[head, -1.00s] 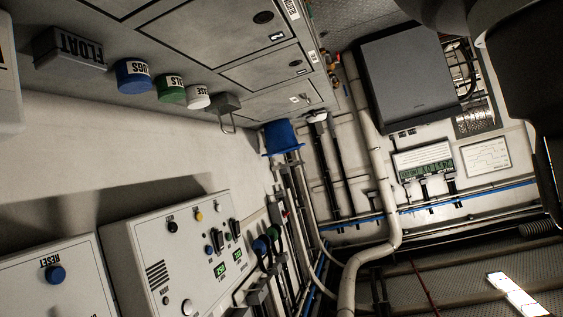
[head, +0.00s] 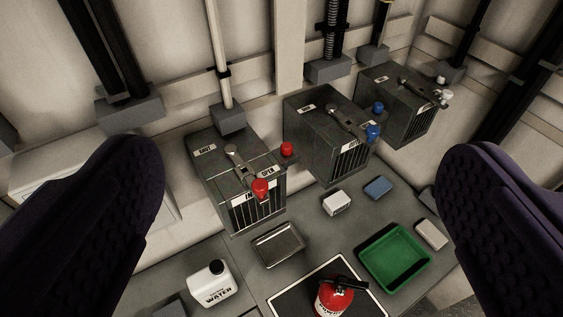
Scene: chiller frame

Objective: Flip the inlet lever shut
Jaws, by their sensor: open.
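The inlet lever (head: 245,168) is a grey metal lever with a red tip (head: 260,188), on top of the left grey box (head: 215,180). Its red tip hangs at the box's front edge, beside the label that reads OPEN; a label that seems to read SHUT lies at the back left. The front label starts with IN, the rest hidden by the tip. A red knob (head: 287,149) stands at the box's right side. My gripper (head: 302,155) is open, its two dark ridged fingers wide apart at left and right of the picture, with nothing between them held.
A middle box (head: 310,115) has a blue-tipped lever, a right box (head: 385,90) a white-tipped one. Pipes rise behind. On the counter stand a water jug (head: 212,285), a metal tray (head: 278,246), a green tray (head: 372,265), a red extinguisher (head: 334,297) and small blocks.

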